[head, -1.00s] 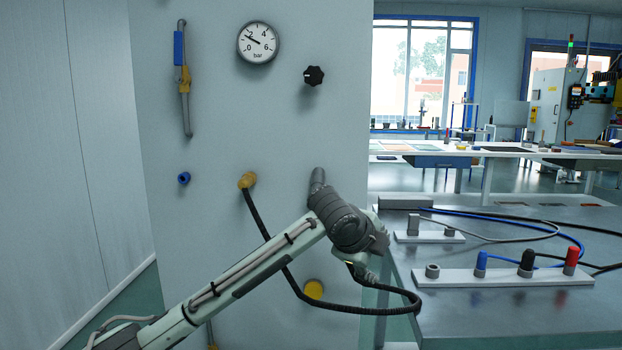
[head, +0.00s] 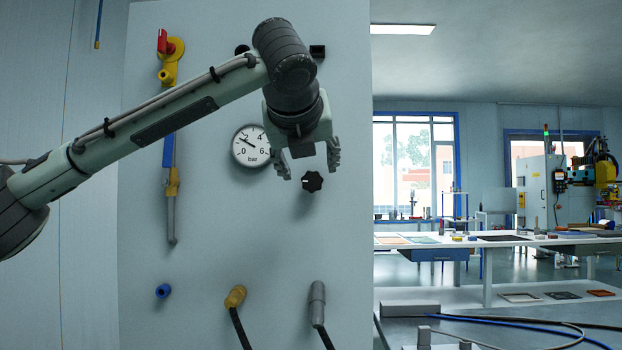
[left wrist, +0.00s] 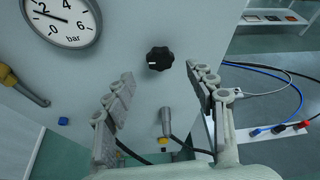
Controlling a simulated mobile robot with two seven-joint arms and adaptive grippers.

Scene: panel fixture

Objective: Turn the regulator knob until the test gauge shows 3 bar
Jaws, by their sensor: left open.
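The regulator knob (head: 312,181) is black and lobed, on the grey upright panel. It also shows in the left wrist view (left wrist: 160,58), with a small white mark at its left side. The round test gauge (head: 251,146) is left of the knob, marked 0 to 6 bar. In the left wrist view the gauge (left wrist: 62,18) is cut by the top edge; its needle lies between 0 and 2, close to 2. My left gripper (head: 308,165) is open and empty, fingers pointing down just above the knob in the picture. Contact is not visible. My right gripper is out of view.
A red-handled yellow valve (head: 170,56) and a blue-and-grey pipe lever (head: 170,190) are on the panel's left. Yellow (head: 235,297) and grey (head: 317,300) hose connectors sit below the knob. Benches (head: 470,242) stand to the right. The panel around the knob is clear.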

